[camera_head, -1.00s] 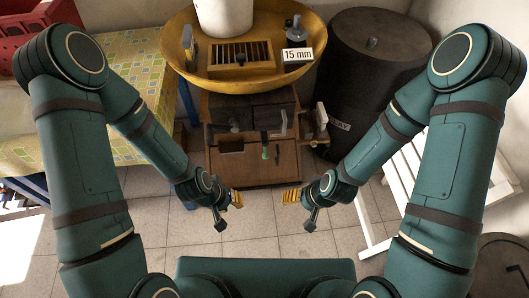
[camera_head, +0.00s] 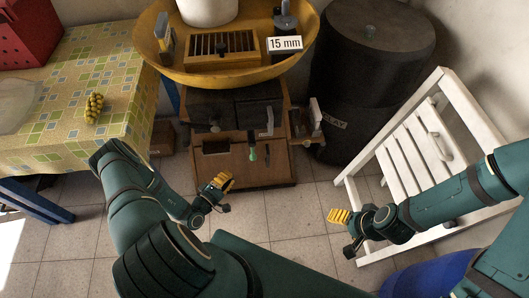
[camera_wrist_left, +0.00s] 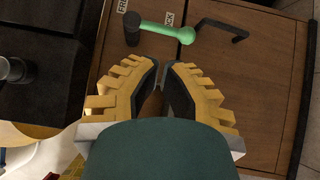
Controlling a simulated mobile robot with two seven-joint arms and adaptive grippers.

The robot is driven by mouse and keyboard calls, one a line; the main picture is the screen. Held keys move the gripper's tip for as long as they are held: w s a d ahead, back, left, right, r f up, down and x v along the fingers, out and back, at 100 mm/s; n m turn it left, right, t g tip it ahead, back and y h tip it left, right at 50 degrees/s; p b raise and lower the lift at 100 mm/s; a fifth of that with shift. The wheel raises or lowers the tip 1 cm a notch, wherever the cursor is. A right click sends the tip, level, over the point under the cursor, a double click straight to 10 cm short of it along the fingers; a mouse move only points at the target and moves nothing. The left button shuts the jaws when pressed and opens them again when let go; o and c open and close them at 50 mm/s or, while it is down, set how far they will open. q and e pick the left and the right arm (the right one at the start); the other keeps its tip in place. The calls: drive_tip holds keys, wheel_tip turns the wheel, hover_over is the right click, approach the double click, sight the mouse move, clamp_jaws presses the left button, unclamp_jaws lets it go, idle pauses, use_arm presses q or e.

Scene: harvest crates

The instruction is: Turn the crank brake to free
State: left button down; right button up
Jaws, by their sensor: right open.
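The crank brake is a green lever (camera_head: 253,152) on the front of the wooden cabinet (camera_head: 225,172), in the head view's middle. In the left wrist view the green lever (camera_wrist_left: 165,30) runs from a dark pivot toward the right, its rounded end just past the LOCK label (camera_wrist_left: 169,18). The partly cut-off FREE label (camera_wrist_left: 122,6) is near the pivot. My left gripper (camera_head: 226,181) is in front of the cabinet, apart from the lever. My right gripper (camera_head: 335,215) is open and empty, farther right.
A black bent handle (camera_wrist_left: 222,28) sticks out right of the lever. A yellow basin (camera_head: 170,65) tops the cabinet. A dark barrel (camera_head: 345,100) and white slatted frame (camera_head: 385,160) stand right. A tiled-cloth table (camera_head: 60,130) stands left. Floor between the grippers is clear.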

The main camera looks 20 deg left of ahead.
sight(253, 150)
use_arm(q)
drive_tip(key=w+f+y+b, duration=0.1)
drive_tip(key=w+y+b, duration=0.1)
drive_tip(key=w, duration=1)
drive_tip(key=shift+w+d+n+t+y+b, duration=0.2)
drive_tip(key=shift+d+n+t+y+b, duration=0.1)
drive_tip(key=shift+d+n+t+b, duration=0.15)
use_arm(e)
drive_tip(key=f, duration=0.3)
drive_tip(key=shift+w+d+f, duration=0.1)
drive_tip(key=shift+w+d, duration=0.2)
drive_tip(key=shift+d, duration=0.1)
